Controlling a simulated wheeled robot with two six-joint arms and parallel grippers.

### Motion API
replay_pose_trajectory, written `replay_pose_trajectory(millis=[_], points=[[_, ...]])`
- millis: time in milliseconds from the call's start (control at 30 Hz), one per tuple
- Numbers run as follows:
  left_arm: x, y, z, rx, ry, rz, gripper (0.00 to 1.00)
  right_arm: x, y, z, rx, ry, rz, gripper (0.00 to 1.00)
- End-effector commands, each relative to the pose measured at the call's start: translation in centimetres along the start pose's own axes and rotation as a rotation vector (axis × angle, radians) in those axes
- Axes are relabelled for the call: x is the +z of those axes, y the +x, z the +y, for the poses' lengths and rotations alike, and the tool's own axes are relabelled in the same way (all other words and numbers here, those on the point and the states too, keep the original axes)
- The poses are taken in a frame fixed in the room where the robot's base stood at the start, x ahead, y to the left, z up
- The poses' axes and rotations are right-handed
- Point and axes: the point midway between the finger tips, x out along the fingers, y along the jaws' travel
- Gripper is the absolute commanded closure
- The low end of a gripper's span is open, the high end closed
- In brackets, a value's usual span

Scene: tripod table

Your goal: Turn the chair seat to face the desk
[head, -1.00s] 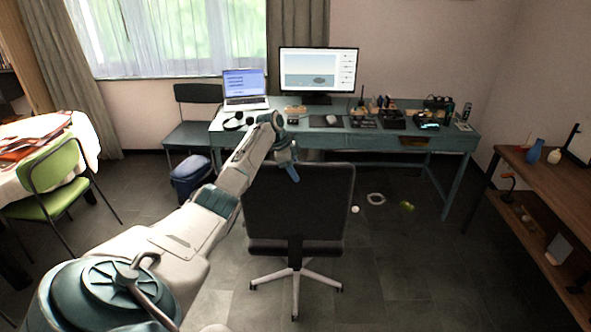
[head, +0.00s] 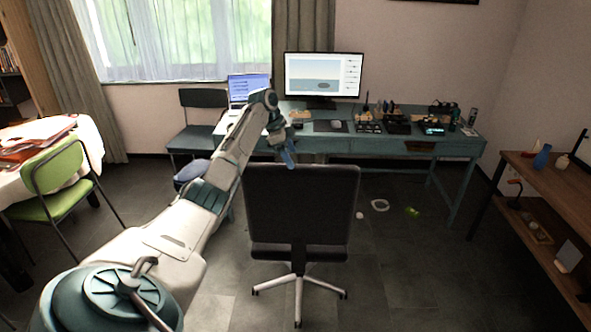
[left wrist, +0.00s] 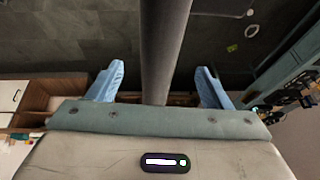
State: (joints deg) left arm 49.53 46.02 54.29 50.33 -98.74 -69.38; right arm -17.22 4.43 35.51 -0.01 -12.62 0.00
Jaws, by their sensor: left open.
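The black office chair (head: 299,212) stands in front of the desk, its tall backrest seen broad-on in the head view. The edge of its seat shows low under the backrest, above a pale star base; most of the seat is hidden. The teal desk (head: 372,146) stands behind it along the wall. My left gripper (head: 289,157) is open at the top edge of the backrest. In the left wrist view, the dark backrest edge (left wrist: 163,50) runs between the two spread blue fingers (left wrist: 160,88), with gaps on both sides. My right gripper is not seen.
A monitor (head: 324,76), a laptop (head: 247,90) and small items stand on the desk. A green chair (head: 58,178) is at left and a brown shelf (head: 545,178) at right. A white ring (head: 380,205) and a green item (head: 412,212) lie on the floor.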

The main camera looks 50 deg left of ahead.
Motion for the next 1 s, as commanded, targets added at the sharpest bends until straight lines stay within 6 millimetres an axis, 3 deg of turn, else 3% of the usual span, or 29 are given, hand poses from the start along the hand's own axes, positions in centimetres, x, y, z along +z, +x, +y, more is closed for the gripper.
replay_pose_trajectory(millis=[133,300,1000], points=[[0.1,-2.0,0.0,-0.002,0.001,0.000,0.27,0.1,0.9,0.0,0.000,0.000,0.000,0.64],[0.0,-3.1,0.1,0.002,0.000,0.000,0.27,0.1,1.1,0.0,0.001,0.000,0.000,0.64],[0.0,-3.2,0.0,0.001,0.000,-0.001,0.27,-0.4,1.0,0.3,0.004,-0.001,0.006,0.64]])
